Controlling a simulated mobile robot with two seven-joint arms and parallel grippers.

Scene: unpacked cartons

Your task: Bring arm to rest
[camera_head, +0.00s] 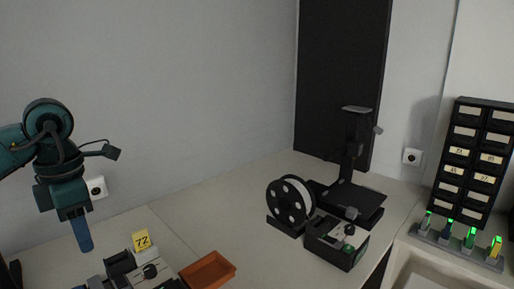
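My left arm, teal and black, comes in from the left edge, bent at a round joint. It hangs down over the left part of the worktop (190,225). My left gripper (80,235) is at its lower end, seen as a narrow blue tip pointing down. I cannot tell whether its fingers are open or shut, or whether the blue part is something held. The tip is apart from the yellow card marked 72 (142,241), up and left of the black-and-grey device (135,274). My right gripper is not in view.
An orange-brown tray (207,271) lies right of the device. A white spool (291,201), a black box (337,243) and a black printer-like stand (352,180) occupy the middle right. A drawer cabinet (474,160) and a green-lit rack (458,246) stand right. The worktop's back middle is clear.

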